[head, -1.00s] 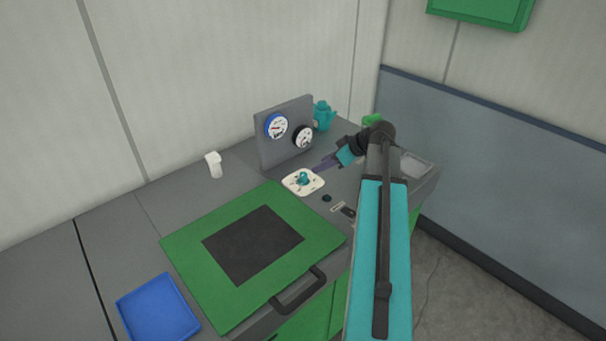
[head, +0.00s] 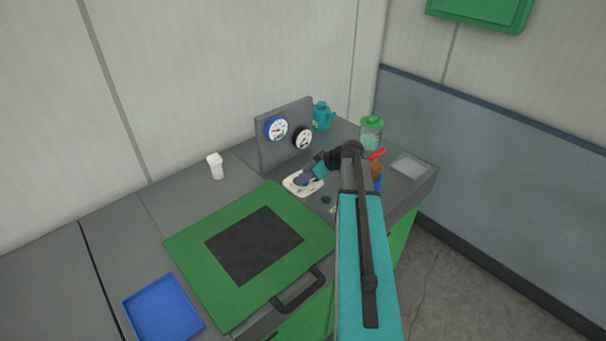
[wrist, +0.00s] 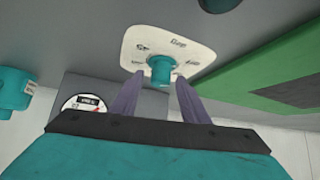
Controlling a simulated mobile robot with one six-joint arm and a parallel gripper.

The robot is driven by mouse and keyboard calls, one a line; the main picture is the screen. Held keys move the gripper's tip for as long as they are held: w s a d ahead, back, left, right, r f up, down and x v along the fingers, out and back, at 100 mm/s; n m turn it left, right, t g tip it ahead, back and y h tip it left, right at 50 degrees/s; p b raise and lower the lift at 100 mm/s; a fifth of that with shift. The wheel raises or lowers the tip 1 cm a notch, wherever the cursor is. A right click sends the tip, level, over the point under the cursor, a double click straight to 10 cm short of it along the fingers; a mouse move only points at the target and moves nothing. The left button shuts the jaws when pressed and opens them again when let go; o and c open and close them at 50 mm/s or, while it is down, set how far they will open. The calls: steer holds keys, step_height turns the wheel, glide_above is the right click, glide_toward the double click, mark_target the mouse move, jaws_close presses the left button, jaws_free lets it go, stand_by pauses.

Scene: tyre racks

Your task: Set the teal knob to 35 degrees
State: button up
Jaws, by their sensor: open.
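The teal knob (wrist: 160,70) stands on a cream dial plate (wrist: 167,47) with dark markings too small to read. In the head view the plate (head: 290,183) lies on the grey worktop in front of the gauge panel, and my gripper hides the knob. My gripper (wrist: 157,84) is open, with its two purple fingers pointing at the knob, one toward each side of it. I cannot tell whether the fingers touch it. In the head view my gripper (head: 305,179) is over the plate.
A grey panel with a blue-rimmed gauge (head: 276,128) and a black-rimmed gauge (head: 302,139) stands behind the plate. A teal pot (head: 323,117) and green-lidded jar (head: 371,133) are at the back right. A green board (head: 190,245), blue tray (head: 163,308) and white container (head: 215,166) are left.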

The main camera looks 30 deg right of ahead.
steer(key=shift+w+a+f, duration=0.15)
steer(key=shift+w+f, duration=0.15)
steer(key=shift+f, duration=0.05)
steer(key=shift+c, duration=0.3)
jaws_close()
